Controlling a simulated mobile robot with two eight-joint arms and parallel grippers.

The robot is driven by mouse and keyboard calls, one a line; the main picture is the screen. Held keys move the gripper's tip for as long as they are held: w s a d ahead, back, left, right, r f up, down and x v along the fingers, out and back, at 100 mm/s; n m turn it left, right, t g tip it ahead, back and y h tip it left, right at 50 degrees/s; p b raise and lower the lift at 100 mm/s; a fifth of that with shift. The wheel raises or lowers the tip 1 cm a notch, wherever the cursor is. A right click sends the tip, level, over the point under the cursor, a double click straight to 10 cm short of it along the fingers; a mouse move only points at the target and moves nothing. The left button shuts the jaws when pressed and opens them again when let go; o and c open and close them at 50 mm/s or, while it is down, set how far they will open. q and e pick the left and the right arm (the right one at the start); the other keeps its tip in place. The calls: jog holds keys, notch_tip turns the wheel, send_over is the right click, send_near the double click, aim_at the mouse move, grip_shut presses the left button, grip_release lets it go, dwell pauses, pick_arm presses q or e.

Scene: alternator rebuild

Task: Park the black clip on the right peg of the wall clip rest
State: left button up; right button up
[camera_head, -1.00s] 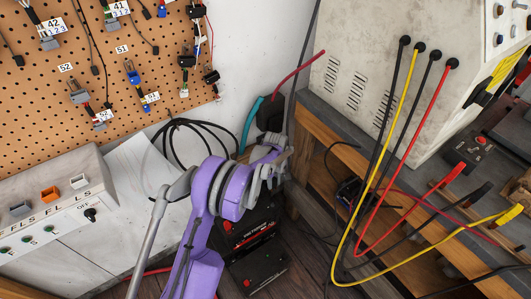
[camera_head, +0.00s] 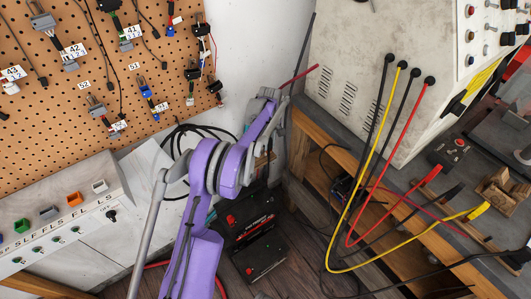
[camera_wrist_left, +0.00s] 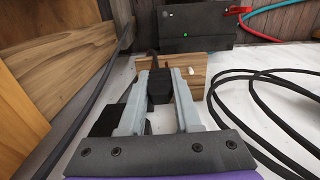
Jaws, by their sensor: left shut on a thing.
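My left gripper (camera_head: 267,95) reaches to the wall corner in the head view. In the left wrist view its two grey fingers (camera_wrist_left: 160,78) are shut on the black clip (camera_wrist_left: 158,88), whose narrow end points away from me. A wooden block (camera_wrist_left: 198,63), which looks like the wall clip rest, is just beyond the fingertips. A pale peg (camera_wrist_left: 191,71) shows on it just right of the clip. Any other peg is hidden behind the clip and fingers. I cannot tell whether the clip touches the block. The clip is not clear in the head view. My right gripper is out of view.
A black box (camera_wrist_left: 195,27) with a green light lies beyond the block. Black cable loops (camera_wrist_left: 270,90) lie at right. A wooden bench side (camera_wrist_left: 65,50) is close at left. The grey test cabinet (camera_head: 365,90) and hanging leads stand to the right in the head view.

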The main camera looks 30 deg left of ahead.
pick_arm(q)
jog(key=w+a+f+b, duration=0.1)
jog(key=a+f, duration=0.1)
jog(key=w+a+f, duration=0.1)
jog(key=w+f, duration=0.1)
jog(key=shift+w+a+f+b, duration=0.2)
jog(key=shift+a+b, duration=0.15)
jog(key=shift+b, duration=0.05)
jog(key=shift+f, duration=0.45)
jog(key=shift+f+b, duration=1)
jog(key=shift+f, duration=0.2)
jog(key=o, duration=1)
